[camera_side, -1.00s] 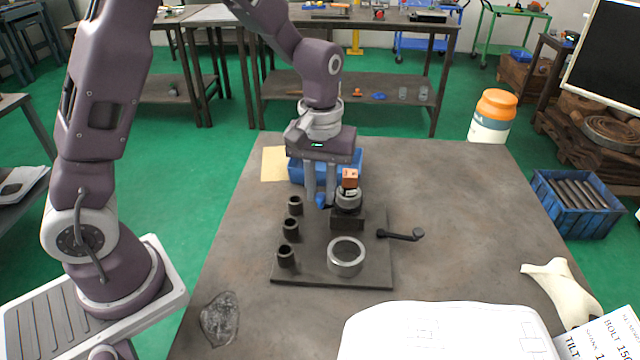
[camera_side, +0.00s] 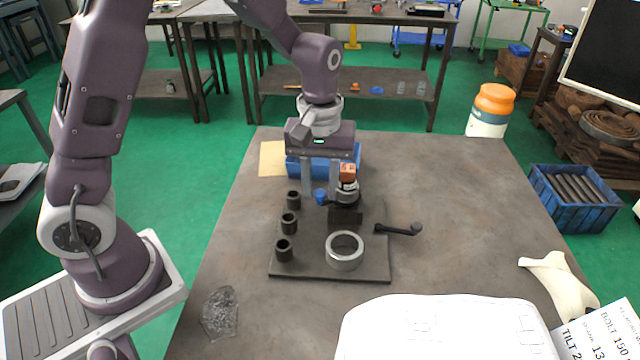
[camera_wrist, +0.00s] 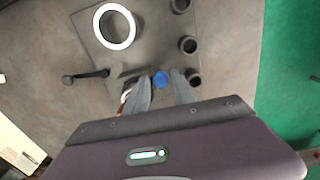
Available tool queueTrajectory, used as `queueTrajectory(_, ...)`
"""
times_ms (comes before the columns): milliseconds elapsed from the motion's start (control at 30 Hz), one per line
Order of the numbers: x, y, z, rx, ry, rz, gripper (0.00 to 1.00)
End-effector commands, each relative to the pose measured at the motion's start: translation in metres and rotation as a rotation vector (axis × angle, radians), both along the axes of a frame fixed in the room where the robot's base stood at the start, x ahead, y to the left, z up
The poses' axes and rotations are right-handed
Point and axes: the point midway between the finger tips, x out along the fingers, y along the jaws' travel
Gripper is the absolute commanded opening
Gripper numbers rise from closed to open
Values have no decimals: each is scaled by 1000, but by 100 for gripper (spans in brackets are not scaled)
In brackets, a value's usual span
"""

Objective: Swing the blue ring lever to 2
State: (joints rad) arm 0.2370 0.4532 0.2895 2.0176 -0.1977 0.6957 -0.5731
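The blue ring lever shows as a blue knob (camera_side: 320,196) at the left side of the chuck (camera_side: 346,196). In the wrist view the blue knob (camera_wrist: 160,79) lies just beyond and between my fingertips. My gripper (camera_side: 321,190) is open, with one finger on each side of the knob and a gap to each; it also shows in the wrist view (camera_wrist: 163,85). A copper-coloured block (camera_side: 347,172) with a dark label sits upright in the top of the chuck. I cannot read any position numbers on the chuck.
A dark baseplate (camera_side: 300,270) carries several short dark sockets (camera_side: 289,224) at left and a pale metal ring (camera_side: 345,250) at front. A black crank handle (camera_side: 398,229) sticks out to the right. A blue bin (camera_side: 352,160) stands behind.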

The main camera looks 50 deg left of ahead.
Motion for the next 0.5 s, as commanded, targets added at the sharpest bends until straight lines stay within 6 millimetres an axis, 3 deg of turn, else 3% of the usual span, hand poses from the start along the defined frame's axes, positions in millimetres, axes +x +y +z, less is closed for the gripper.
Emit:
queueTrajectory(233, 1, 0, 8, 0, -3, 0, 30)
queueTrajectory(500, 1, 0, 60, 1, -4, -2, 30)
